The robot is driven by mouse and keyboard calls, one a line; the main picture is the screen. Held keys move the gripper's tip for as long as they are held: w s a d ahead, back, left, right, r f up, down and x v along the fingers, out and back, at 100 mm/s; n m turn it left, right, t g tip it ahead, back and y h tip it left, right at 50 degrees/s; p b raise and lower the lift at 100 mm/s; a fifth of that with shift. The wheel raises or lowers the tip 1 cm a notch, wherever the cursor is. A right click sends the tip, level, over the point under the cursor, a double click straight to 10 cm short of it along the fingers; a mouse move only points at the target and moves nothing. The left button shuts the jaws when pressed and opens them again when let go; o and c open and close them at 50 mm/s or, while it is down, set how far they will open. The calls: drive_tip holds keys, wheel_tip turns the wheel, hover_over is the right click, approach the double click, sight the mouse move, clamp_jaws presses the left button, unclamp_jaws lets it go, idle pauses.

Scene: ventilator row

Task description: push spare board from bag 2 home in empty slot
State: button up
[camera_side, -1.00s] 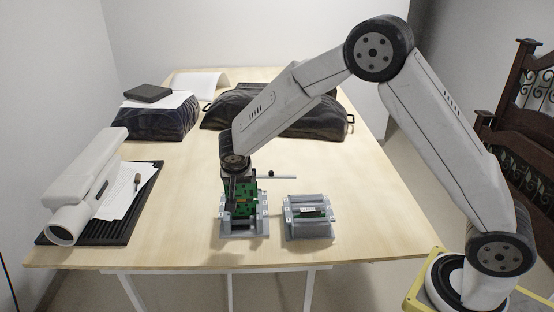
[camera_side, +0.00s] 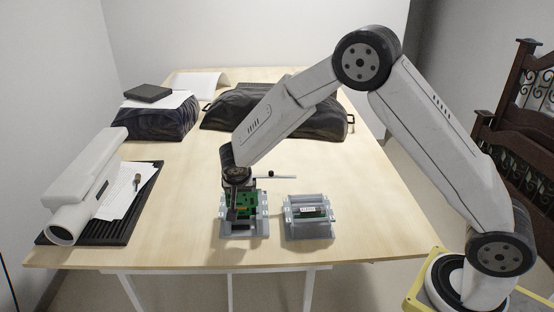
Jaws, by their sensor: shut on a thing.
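My gripper (camera_side: 238,207) points down over the left grey slotted rack (camera_side: 240,233) near the front edge of the table. It is shut on a green circuit board (camera_side: 246,201), which stands upright at the rack. Whether the board is fully seated in a slot cannot be told at this size. More green board shows in the same rack, partly hidden by my gripper. A second grey rack (camera_side: 309,229) stands to the right, with a board (camera_side: 308,211) bearing a white label in it.
A black bag (camera_side: 315,122) lies behind my arm, and a dark bag (camera_side: 160,121) with papers and a black box (camera_side: 148,93) is at back left. A white device (camera_side: 88,183) lies on a black ribbed mat (camera_side: 142,198) at left. The wooden table (camera_side: 350,190) is clear at right.

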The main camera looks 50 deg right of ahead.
drive_tip(key=shift+f, duration=3.65)
idle(4.3)
